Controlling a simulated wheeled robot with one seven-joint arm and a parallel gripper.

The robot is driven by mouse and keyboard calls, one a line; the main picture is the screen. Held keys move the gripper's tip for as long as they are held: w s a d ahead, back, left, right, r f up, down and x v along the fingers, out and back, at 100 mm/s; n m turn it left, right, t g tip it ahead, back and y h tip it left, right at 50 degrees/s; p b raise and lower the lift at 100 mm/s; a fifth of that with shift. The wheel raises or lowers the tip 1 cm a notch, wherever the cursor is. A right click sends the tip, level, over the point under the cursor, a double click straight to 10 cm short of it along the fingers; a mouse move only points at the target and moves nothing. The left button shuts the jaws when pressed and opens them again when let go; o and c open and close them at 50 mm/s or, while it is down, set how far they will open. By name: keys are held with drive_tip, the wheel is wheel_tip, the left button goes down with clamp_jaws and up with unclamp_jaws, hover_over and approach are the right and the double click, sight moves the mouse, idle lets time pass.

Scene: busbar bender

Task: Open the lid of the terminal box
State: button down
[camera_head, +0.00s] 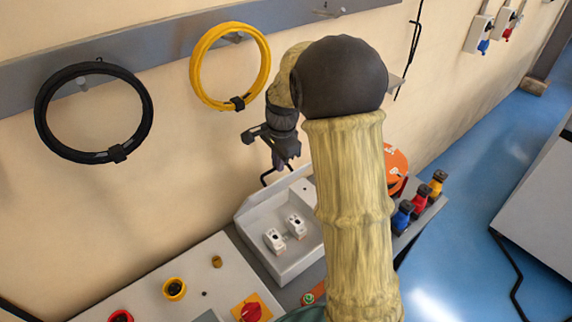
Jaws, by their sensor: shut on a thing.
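The terminal box (284,268) is a pale grey open-topped case on the bench, in the middle of the head view. Two small white blocks with dark spots show inside it. A pale panel stands along its back side; I cannot tell whether this is the lid or a wall. My gripper (285,161) is above the back of the box, pointing down, shut at a thin black bent handle (266,178). Where the handle joins the lid or box is unclear. My arm hides the right part of the box.
A grey control panel (208,262) with coloured knobs lies left of the box. Blue, red and yellow connectors (421,198) and an orange reel (396,164) are to the right. Black (42,122) and yellow (196,72) cable coils hang on the wall behind.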

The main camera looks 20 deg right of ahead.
drive_tip(key=shift+w+a+r, duration=0.2)
drive_tip(key=shift+w+a, duration=0.15)
drive_tip(key=shift+w, duration=0.4)
drive_tip(key=c, duration=1.5)
unclamp_jaws()
drive_tip(key=shift+s, duration=0.1)
